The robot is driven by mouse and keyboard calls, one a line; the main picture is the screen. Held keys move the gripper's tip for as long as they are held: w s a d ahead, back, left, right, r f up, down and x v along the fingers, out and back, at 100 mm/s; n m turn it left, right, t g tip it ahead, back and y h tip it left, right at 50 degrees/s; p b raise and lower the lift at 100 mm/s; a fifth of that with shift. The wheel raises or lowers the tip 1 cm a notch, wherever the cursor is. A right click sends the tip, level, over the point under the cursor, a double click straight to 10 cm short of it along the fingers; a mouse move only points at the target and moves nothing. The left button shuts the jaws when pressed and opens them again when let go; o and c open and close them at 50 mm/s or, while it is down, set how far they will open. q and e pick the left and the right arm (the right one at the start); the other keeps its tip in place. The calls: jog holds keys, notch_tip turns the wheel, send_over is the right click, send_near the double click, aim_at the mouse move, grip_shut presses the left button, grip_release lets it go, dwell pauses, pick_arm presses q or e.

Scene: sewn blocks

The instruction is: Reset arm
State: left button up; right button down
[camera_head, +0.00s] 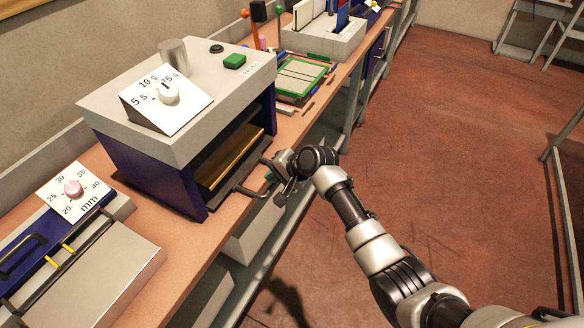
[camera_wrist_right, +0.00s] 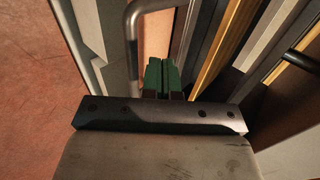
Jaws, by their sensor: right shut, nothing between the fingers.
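My right arm reaches in from the lower right in the head view. Its gripper (camera_head: 271,177) is beside the front opening of a grey and blue machine (camera_head: 150,165), close to the bent metal handle (camera_head: 250,193) there. In the right wrist view the green fingertips (camera_wrist_right: 162,78) are together with nothing between them. The handle (camera_wrist_right: 132,38) shows just left of and beyond the fingertips there; I cannot tell whether they touch it. My left gripper is in neither view.
The machine has a dial (camera_head: 168,94) and a green button (camera_head: 234,61) on top. A device with a millimetre dial (camera_head: 73,188) stands at the left. A green-framed tray (camera_head: 300,76) and a grey rack (camera_head: 325,36) stand farther back. The red floor (camera_head: 450,150) at right is mostly open.

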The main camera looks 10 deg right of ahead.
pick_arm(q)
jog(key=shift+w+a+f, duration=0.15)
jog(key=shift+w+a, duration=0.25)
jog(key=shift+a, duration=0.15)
pick_arm(e)
jog(key=v, duration=0.6)
